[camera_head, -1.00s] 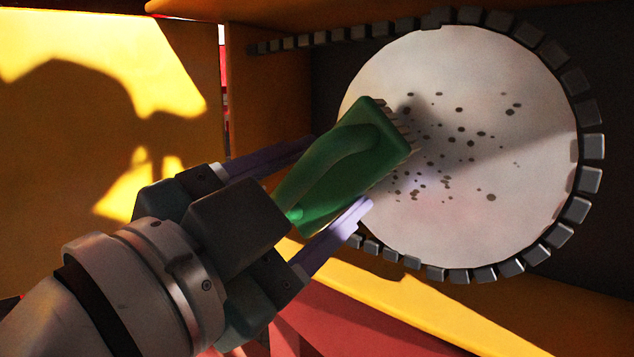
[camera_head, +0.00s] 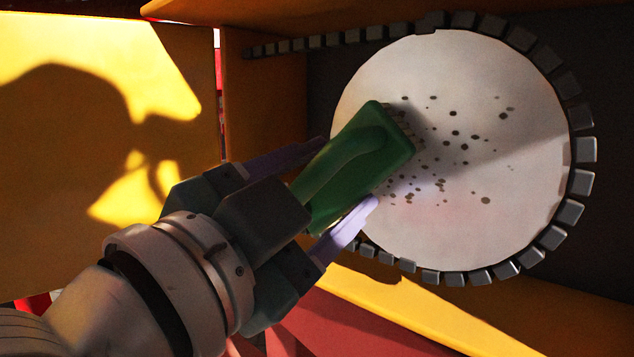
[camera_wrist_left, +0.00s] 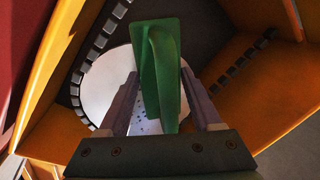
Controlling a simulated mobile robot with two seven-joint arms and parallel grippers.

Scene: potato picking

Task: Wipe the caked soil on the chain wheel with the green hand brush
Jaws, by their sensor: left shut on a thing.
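The chain wheel (camera_head: 510,190) is a large pale disc ringed by dark chain blocks, at the right of the head view. Dark soil spots (camera_head: 455,135) are scattered over its middle and left. My left gripper (camera_head: 350,180) is shut on the green hand brush (camera_head: 385,155). The brush is tilted, its bristle side facing the wheel and overlapping the wheel's left part; I cannot tell if the bristles touch. In the left wrist view the brush (camera_wrist_left: 160,70) stands between the two fingers, in front of the wheel (camera_wrist_left: 105,80). My right gripper is not in view.
A yellow panel (camera_head: 60,200) stands at the left, with a yellow beam (camera_head: 430,310) below the wheel. A chain run (camera_head: 300,44) leads left from the wheel's top. A dark wall (camera_head: 330,100) lies behind the wheel.

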